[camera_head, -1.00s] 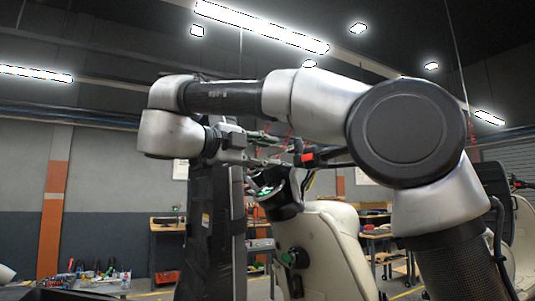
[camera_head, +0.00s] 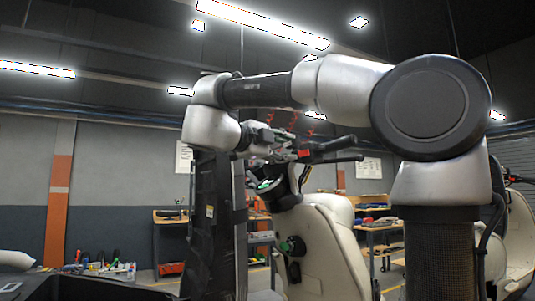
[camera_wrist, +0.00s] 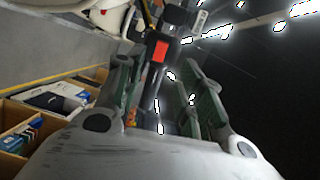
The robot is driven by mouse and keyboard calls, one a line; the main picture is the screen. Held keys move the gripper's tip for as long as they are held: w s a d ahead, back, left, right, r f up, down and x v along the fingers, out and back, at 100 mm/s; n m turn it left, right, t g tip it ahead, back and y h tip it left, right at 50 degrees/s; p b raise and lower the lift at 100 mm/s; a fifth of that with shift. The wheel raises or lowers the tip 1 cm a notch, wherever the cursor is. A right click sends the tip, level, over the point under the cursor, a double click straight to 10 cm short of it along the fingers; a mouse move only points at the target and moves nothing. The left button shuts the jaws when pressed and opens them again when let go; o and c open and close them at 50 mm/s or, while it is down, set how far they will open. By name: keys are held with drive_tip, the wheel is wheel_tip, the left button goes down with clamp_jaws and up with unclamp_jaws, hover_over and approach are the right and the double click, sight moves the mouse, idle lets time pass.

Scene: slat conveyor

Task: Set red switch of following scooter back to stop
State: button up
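A cream scooter (camera_head: 325,240) stands in the middle of the head view, with a black handlebar (camera_head: 338,147) at its top. The red switch (camera_head: 304,154) is on the handlebar, just right of my gripper (camera_head: 284,146). In the wrist view the red switch (camera_wrist: 160,52) shows ahead, beyond and roughly between the fingertips. My gripper (camera_wrist: 158,78) is open there, its two dark fingers apart, with nothing held. I cannot tell whether the fingers touch the handlebar, or which position the switch is in.
Another cream scooter (camera_head: 520,240) is partly visible at the right edge. Workbenches (camera_head: 378,233) stand behind. Tools and bottles (camera_head: 105,268) lie at lower left. In the wrist view, wooden boxes (camera_wrist: 18,128) with goods show at left.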

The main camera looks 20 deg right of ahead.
sight(304, 153)
drive_tip(key=w+d, duration=0.4)
drive_tip(key=d, duration=0.2)
drive_tip(key=shift+f+n+t, duration=0.25)
drive_tip(key=shift+n+t, duration=0.05)
drive_tip(key=shift+t, duration=0.1)
drive_tip(key=shift+w, duration=0.1)
drive_tip(key=shift+c, duration=0.5)
clamp_jaws()
